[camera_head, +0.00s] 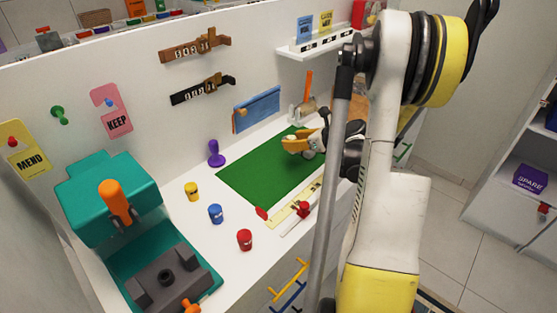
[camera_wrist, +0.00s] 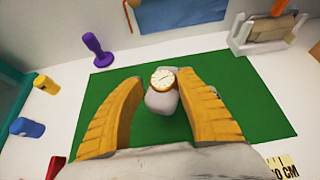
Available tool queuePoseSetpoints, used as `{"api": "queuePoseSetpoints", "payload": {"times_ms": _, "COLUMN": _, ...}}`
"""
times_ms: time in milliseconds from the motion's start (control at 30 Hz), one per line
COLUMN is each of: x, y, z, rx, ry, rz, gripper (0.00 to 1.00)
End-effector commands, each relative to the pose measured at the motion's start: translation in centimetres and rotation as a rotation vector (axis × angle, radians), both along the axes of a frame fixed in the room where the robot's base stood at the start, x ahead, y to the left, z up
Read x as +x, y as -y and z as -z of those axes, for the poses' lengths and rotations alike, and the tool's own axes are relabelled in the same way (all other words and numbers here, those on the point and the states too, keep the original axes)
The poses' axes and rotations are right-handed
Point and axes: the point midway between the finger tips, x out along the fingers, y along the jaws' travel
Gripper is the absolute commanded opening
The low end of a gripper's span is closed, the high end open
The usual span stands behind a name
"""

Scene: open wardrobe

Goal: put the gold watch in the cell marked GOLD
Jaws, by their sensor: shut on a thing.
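The gold watch (camera_wrist: 163,79) shows a round pale dial with a gold rim. It sits against a rounded grey piece (camera_wrist: 161,102), perhaps a cushion or its strap; I cannot tell which. My gripper (camera_wrist: 161,85) has its two yellow fingers closed around them, over the green mat (camera_wrist: 150,125). In the head view my gripper (camera_head: 300,144) is at the far right part of the green mat (camera_head: 258,174); the watch cannot be made out there. No cell with a readable GOLD mark shows in either view.
A teal press (camera_head: 110,190) stands further left. A white shelf (camera_head: 310,52) hangs on the wall. Most of the mat is clear.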

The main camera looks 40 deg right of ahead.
Motion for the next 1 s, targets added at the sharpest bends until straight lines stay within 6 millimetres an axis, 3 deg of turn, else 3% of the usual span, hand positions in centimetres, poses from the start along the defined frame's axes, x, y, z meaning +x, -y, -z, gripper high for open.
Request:
{"api": "queuePoseSetpoints", "payload": {"times_ms": 100, "x": 2.0, "y": -1.9, "z": 1.9, "rx": -0.001, "ry": 0.000, "rz": -0.003, "gripper": 0.13}}
{"api": "queuePoseSetpoints", "payload": {"times_ms": 267, "x": 3.3, "y": -3.1, "z": 2.8, "rx": 0.000, "ry": 0.000, "rz": 0.000, "gripper": 0.13}}
{"api": "queuePoseSetpoints", "payload": {"times_ms": 367, "x": 3.5, "y": -3.3, "z": 3.2, "rx": 0.000, "ry": 0.000, "rz": 0.001, "gripper": 0.13}}
{"api": "queuePoseSetpoints", "payload": {"times_ms": 633, "x": 3.5, "y": -3.2, "z": 7.0, "rx": 0.000, "ry": 0.000, "rz": 0.001, "gripper": 0.12}}
{"api": "queuePoseSetpoints", "payload": {"times_ms": 1000, "x": 3.5, "y": -3.2, "z": 7.3, "rx": 0.000, "ry": 0.000, "rz": 0.001, "gripper": 0.12}}
